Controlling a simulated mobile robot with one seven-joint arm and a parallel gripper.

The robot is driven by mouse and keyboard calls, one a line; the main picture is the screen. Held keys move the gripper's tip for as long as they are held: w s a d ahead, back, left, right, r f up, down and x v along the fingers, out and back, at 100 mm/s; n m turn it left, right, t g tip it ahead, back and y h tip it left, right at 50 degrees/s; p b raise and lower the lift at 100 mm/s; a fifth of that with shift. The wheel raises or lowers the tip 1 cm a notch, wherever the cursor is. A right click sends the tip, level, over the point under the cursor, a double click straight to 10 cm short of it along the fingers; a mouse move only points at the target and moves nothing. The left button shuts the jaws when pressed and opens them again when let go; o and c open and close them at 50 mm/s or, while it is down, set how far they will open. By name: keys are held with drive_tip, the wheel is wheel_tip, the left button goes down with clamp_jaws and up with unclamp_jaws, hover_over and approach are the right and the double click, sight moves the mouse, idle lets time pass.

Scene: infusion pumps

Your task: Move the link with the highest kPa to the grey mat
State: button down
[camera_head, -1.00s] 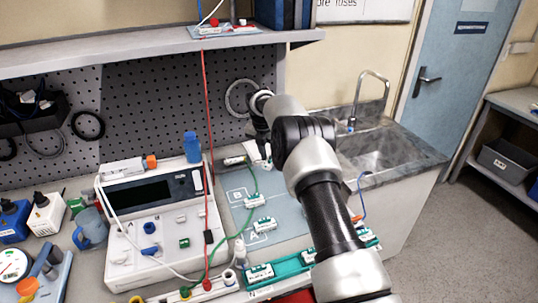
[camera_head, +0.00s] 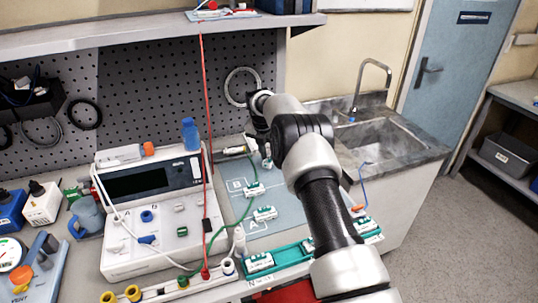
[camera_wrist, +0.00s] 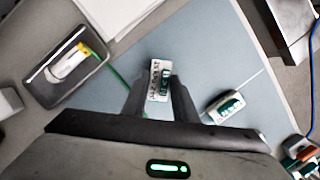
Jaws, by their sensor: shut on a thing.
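My gripper (camera_wrist: 159,92) is shut on a small white link with green parts (camera_wrist: 156,72). Its printed label is too small to read surely. The wrist view shows it above a blue-grey mat (camera_wrist: 205,60); in the head view the mat (camera_head: 290,211) bears marked areas A and B. My gripper is largely hidden behind my arm there, over the mat's back part. Another link (camera_wrist: 225,106) lies on the mat to the right of my gripper. In the head view, links stand near B (camera_head: 254,189) and A (camera_head: 264,213). Their kPa values are not legible.
A green rack (camera_head: 288,256) with several links stands at the front. The pump (camera_head: 150,215) is to the left, with red and green tubes beside the mat. A dark tray (camera_wrist: 92,70) holds a white and yellow item. The sink (camera_head: 385,142) is right.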

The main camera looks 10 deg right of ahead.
drive_tip(key=shift+f, duration=0.45)
drive_tip(key=c, duration=1.3)
unclamp_jaws()
drive_tip(key=shift+c, duration=0.2)
drive_tip(key=v, duration=1.7)
drive_tip(key=shift+r, duration=0.2)
